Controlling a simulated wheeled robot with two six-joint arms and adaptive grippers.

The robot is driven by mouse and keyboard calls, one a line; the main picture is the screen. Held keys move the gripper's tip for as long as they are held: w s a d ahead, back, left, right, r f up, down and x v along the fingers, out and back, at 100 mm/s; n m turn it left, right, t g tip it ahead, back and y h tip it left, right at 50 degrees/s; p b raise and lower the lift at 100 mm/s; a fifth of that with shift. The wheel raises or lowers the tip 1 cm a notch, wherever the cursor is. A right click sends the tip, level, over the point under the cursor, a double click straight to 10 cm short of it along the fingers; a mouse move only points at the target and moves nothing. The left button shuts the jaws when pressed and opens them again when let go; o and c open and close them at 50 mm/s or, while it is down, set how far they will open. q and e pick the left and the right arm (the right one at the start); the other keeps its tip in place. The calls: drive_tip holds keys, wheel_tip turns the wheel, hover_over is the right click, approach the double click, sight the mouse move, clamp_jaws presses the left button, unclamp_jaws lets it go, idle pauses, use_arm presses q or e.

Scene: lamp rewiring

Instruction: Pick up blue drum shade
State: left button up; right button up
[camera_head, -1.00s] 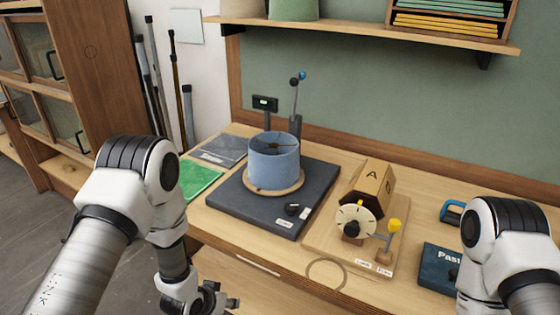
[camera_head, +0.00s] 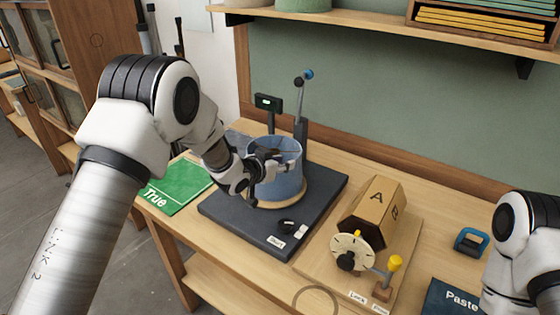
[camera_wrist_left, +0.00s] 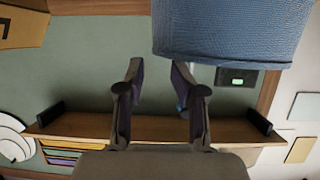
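The blue drum shade (camera_head: 290,181) stands upright on a round wooden base on a dark platform (camera_head: 322,198). My left gripper (camera_head: 272,163) is at the shade's left front side and hides part of its wall and rim. In the left wrist view, which appears upside down, my left gripper (camera_wrist_left: 157,82) has its two fingers spread with nothing between them. The blue shade (camera_wrist_left: 235,28) is beyond the fingertips, offset to the right in that view. I cannot tell whether a finger touches it. My right gripper is out of view; only part of that arm shows.
A post with a blue-tipped lever (camera_head: 300,110) and a small display (camera_head: 268,102) stand behind the shade. A wooden lettered block with a dial (camera_head: 350,252) is to the right. A shelf (camera_head: 400,32) runs above.

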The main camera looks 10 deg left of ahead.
use_arm(q)
drive_tip(key=p+x, duration=0.1)
drive_tip(key=x, duration=0.1)
drive_tip(key=p+x, duration=0.1)
drive_tip(key=x, duration=0.1)
drive_tip(key=p+x, duration=0.1)
drive_tip(key=x, duration=0.1)
drive_tip(key=shift+d+f, duration=0.1)
drive_tip(key=shift+d, duration=0.25)
drive_tip(key=shift+s+a, duration=0.15)
drive_tip(key=shift+s+a+r, duration=0.15)
drive_tip(key=shift+r, duration=0.05)
drive_tip(key=shift+c, duration=1.1)
drive_tip(key=shift+s, duration=0.1)
clamp_jaws()
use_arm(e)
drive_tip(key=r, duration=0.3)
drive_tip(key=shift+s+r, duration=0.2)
